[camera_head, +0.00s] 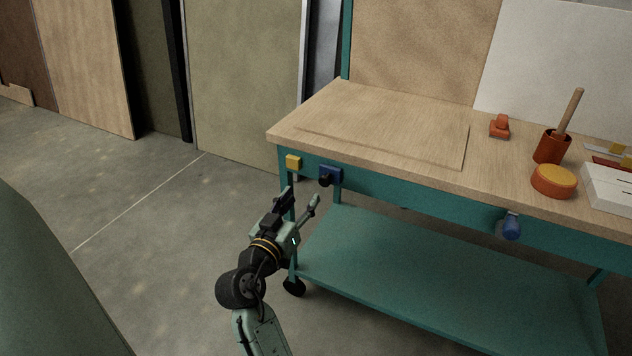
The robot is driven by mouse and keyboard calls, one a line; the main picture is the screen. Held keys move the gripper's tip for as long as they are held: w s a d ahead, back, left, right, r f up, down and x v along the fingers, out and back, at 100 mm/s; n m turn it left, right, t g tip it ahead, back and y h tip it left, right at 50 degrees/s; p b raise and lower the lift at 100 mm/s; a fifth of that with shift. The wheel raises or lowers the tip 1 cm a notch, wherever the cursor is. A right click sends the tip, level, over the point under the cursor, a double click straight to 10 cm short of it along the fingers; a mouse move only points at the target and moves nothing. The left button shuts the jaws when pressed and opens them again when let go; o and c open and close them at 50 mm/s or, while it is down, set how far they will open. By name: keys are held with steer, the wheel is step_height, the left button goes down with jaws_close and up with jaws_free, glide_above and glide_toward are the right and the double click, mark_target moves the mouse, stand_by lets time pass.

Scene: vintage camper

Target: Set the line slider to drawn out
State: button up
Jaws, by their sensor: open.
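No part in view is clearly marked as the line slider. On the teal front rail of the workbench, a yellow block (293,161) sits at the left corner. A dark blue box (334,174) with a black knob (325,180) is just right of it. A rounded blue fitting (511,227) on a pale mount is farther right on the same rail. My gripper (300,201) is open and empty, in front of the bench's left end. It shows below the yellow block and blue box, apart from both.
The wooden bench top (390,155) holds an orange block (499,126), an orange cup (552,147) with a stick, a round orange-yellow tub (554,181) and a white box (610,188). A teal lower shelf (430,275) is bare. Grey floor (130,200) lies open at left.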

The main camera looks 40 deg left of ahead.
mark_target(323, 182)
steer(key=shift+h, duration=0.7)
steer(key=p+x, duration=0.1)
steer(key=x, duration=0.6)
steer(key=f+p+x, duration=0.1)
steer(key=x, duration=0.2)
steer(key=shift+w+d+f+p, duration=0.15)
steer(key=shift+w+d+p, duration=0.15)
steer(key=shift+w, duration=0.1)
jaws_close()
